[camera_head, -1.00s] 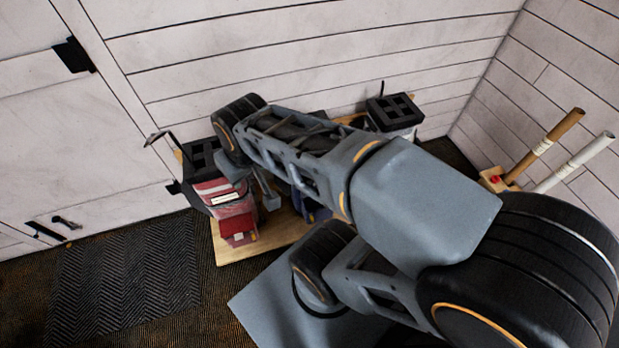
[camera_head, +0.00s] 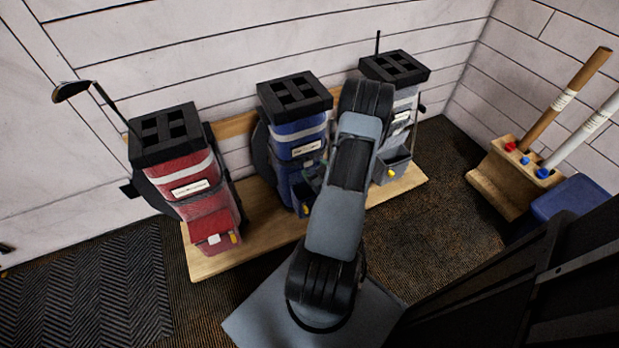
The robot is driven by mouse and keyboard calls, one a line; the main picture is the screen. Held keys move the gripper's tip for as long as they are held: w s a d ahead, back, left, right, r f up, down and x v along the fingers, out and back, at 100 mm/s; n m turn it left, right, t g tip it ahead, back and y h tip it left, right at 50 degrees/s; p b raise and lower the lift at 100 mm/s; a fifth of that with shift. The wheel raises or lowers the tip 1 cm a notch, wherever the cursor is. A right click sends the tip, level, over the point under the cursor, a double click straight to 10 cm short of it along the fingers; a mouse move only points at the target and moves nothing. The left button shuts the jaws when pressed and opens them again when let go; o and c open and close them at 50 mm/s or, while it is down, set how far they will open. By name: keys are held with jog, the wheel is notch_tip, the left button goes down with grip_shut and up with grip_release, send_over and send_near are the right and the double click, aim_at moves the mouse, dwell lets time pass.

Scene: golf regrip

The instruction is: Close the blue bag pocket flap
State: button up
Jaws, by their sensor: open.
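The blue bag (camera_head: 297,138) stands in the middle of a row of three, upright, with a black slotted top and a white label. Its lower front pocket (camera_head: 296,192) has a small yellow tag at the bottom. My arm covers the pocket's right side, and I cannot tell how far its flap is open. My gripper (camera_head: 317,172) is mostly hidden behind my arm. A small greyish part of it seems to show beside the upper part of the blue pocket; the jaws are open, and contact with the flap cannot be told.
A red bag (camera_head: 185,182) with a club in it stands at left, a grey bag (camera_head: 404,108) at right, all on a wooden platform (camera_head: 262,246).

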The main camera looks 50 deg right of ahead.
aim_at(309, 163)
jog(key=s+f+m+t+h+b, duration=0.2)
jog(key=s+f+b, duration=0.1)
jog(key=s+f, duration=0.25)
jog(key=shift+m, duration=0.3)
jog(key=b+x, duration=0.3)
jog(key=x, duration=1)
jog(key=shift+w+f, duration=0.2)
jog(key=shift+a, duration=0.1)
grip_shut()
jog(key=shift+s+f, duration=0.1)
